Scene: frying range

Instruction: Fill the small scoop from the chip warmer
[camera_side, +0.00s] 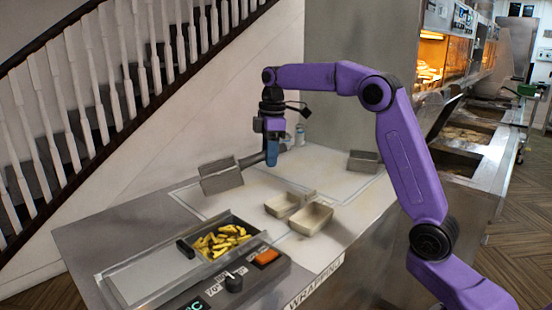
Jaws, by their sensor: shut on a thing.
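My gripper (272,153) is shut on the handle of a grey scoop (221,178). The scoop hangs to the left of the gripper, tilted, above the worktop and behind the chip warmer (142,284). Its inside is turned away, so I cannot tell whether it holds anything. The chip warmer is at the front left of the counter. Yellow chips (221,240) lie in its right-hand well, apart from the scoop. A second grey scoop (364,161) rests at the back right of the worktop.
Two open beige boxes, one (281,206) behind the other (312,219), stand in the middle of the worktop. A control panel with a knob (234,283) and an orange switch (266,257) fronts the warmer. Small bottles (300,134) stand at the back.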

